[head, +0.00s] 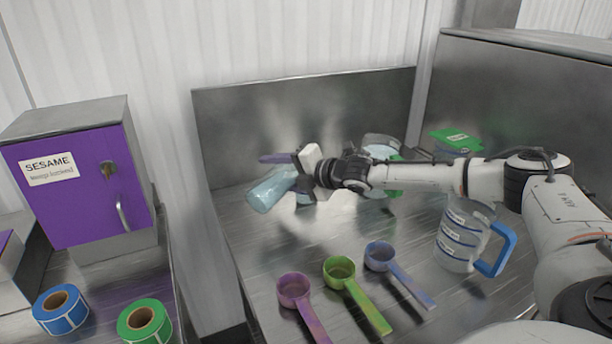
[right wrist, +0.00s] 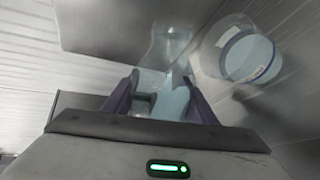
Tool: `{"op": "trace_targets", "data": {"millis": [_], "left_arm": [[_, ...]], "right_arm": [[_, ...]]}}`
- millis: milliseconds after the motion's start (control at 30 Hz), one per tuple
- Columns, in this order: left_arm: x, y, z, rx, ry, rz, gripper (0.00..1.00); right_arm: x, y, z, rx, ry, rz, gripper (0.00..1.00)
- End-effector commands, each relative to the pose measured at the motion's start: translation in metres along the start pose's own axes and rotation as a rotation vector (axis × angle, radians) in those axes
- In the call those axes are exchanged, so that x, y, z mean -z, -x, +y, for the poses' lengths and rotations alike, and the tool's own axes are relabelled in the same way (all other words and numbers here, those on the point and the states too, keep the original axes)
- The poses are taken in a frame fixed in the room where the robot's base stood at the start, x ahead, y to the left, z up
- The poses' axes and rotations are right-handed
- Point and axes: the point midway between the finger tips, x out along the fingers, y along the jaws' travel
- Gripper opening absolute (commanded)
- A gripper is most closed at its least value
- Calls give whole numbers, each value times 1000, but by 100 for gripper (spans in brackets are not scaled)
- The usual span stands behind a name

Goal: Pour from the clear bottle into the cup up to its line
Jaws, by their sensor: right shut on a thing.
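My right gripper (head: 284,172) is shut on a clear, bluish bottle (head: 266,192), which it holds tilted above the steel table. In the right wrist view the bottle (right wrist: 172,48) sits between the purple fingers of the gripper (right wrist: 162,90). A clear round vessel with a blue line (right wrist: 248,56) shows beside the bottle there, apart from it in the picture. In the head view a clear jug (head: 462,238) with blue lines, labels and a blue handle stands upright at the right. Another clear vessel (head: 383,142) is partly hidden behind my right gripper and arm. My left gripper is out of view.
Purple (head: 292,290), green (head: 340,270) and blue (head: 381,254) scoops lie at the table's front. A green lid (head: 456,139) shows behind my right arm. A purple-doored SESAME box (head: 85,190) and blue (head: 60,308) and green (head: 145,323) rolls stand left. The table's left part is clear.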

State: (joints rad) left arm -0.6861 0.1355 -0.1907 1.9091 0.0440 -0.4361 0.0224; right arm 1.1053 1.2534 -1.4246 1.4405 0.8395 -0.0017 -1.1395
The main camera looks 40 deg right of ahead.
Motion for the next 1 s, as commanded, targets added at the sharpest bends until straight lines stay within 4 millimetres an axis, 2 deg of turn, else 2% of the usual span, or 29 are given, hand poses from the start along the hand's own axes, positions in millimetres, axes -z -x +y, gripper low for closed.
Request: {"op": "trace_targets", "data": {"millis": [1000], "left_arm": [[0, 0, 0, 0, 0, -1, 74]], "right_arm": [[1, 0, 4, -8, -58, 19, 19]]}}
